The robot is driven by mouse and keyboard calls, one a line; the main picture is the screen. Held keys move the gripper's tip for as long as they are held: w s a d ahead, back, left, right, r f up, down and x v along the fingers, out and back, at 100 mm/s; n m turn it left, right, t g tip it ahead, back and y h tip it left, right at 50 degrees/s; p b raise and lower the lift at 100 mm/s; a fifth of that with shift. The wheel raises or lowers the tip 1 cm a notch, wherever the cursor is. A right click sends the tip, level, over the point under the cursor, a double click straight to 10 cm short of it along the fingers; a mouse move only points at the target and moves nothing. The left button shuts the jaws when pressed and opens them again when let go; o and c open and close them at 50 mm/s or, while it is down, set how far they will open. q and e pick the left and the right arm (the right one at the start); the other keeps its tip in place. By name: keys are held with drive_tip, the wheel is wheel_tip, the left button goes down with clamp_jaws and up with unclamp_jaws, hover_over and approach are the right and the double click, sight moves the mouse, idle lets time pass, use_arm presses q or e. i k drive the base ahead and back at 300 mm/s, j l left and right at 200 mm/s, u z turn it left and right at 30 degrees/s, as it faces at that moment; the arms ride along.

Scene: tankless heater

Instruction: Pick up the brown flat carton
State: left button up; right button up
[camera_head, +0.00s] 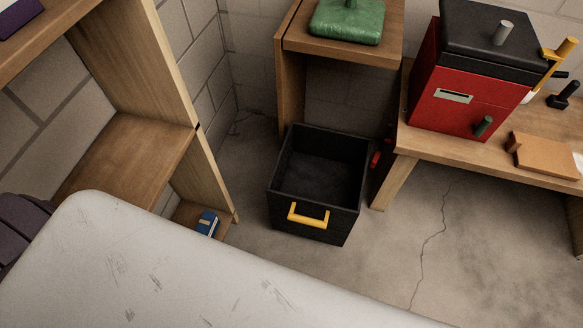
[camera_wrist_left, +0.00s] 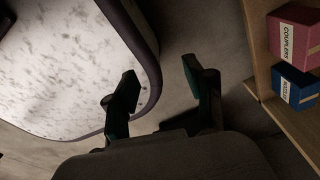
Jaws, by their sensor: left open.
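The brown flat carton (camera_head: 545,157) lies on the wooden workbench (camera_head: 415,135) at the right of the head view, in front and to the right of a red box with a black lid. Its top faces up and nothing covers it. My left gripper (camera_wrist_left: 160,72) shows only in the left wrist view. Its two dark fingers are apart with nothing between them, above the floor and far from the carton, which is outside that view. My right gripper is in neither view.
The red box (camera_head: 455,98) stands on the bench. A black bin (camera_head: 310,222) with a yellow handle sits on the floor, near a stand with a green bag (camera_head: 347,20). A wooden shelf (camera_head: 130,150) is at left. Pink (camera_wrist_left: 294,36) and blue (camera_wrist_left: 293,87) boxes are shelved.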

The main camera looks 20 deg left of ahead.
sight(534, 154)
drive_tip(key=k+j+u, duration=0.15)
drive_tip(key=k+j+z, duration=0.1)
drive_tip(key=z, duration=1.2)
drive_tip(key=i+l+u, duration=0.1)
drive_tip(key=u, duration=0.8)
drive_tip(key=i+l+u, duration=0.25)
drive_tip(key=l, duration=0.2)
drive_tip(key=l+u, duration=0.2)
drive_tip(key=l, duration=0.3)
drive_tip(key=i+l+u, duration=0.25)
drive_tip(key=l, duration=0.25)
drive_tip(key=l+u, duration=0.25)
drive_tip(key=l, duration=0.25)
